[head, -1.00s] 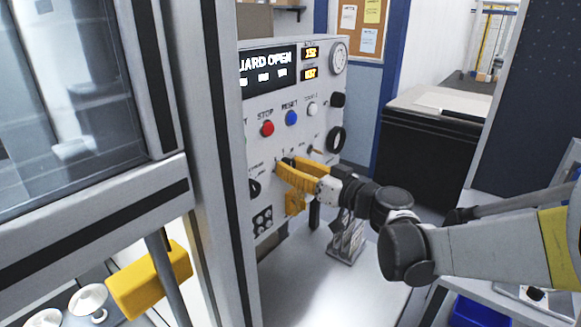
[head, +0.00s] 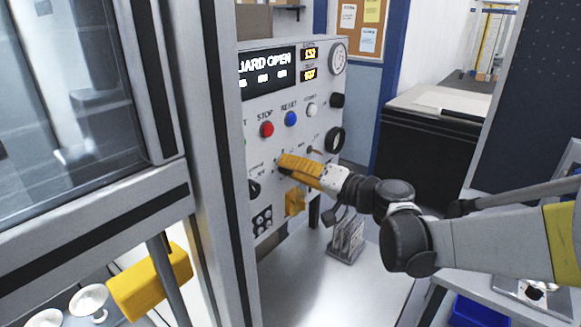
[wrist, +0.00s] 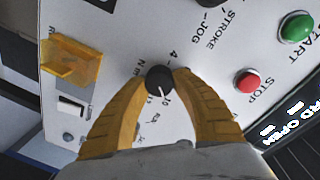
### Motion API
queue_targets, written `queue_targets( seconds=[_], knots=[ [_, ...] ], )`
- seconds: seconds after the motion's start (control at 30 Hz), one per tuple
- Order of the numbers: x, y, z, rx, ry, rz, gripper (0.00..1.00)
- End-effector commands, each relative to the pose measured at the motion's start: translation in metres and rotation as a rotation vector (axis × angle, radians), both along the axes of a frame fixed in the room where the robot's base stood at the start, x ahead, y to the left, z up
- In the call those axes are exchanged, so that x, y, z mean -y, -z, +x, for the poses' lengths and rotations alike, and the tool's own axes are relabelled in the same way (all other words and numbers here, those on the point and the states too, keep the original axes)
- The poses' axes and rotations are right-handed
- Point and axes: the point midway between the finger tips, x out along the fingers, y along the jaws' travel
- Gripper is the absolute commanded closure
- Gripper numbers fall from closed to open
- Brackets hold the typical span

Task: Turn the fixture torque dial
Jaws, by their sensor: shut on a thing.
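The torque dial (wrist: 158,80) is a small dark round knob with a white pointer line on the pale control panel. In the wrist view it sits between the two yellow fingertips of my gripper, with scale marks and small lettering around it. My gripper (head: 283,161) is shut on the dial, its fingers reaching to the panel face. In the head view the fingers hide the dial. The pointer slants down and to the right in the wrist view; its exact reading is too small to tell.
Close around the dial are a red STOP button (head: 267,129), a blue RESET button (head: 291,118), black knobs (head: 335,139) and a yellow bracket (head: 294,202). A grey door frame (head: 215,200) stands left. A small metal rack (head: 346,241) stands on the bench below.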

Motion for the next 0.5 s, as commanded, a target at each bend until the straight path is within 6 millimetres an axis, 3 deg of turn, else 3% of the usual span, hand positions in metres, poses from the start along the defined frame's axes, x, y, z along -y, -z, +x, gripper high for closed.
queue_targets(
  seconds=[0.5],
  knots=[
    [0.0007, -0.0006, 0.0019, -0.38, 0.001, 0.299, 0.98]
  ],
)
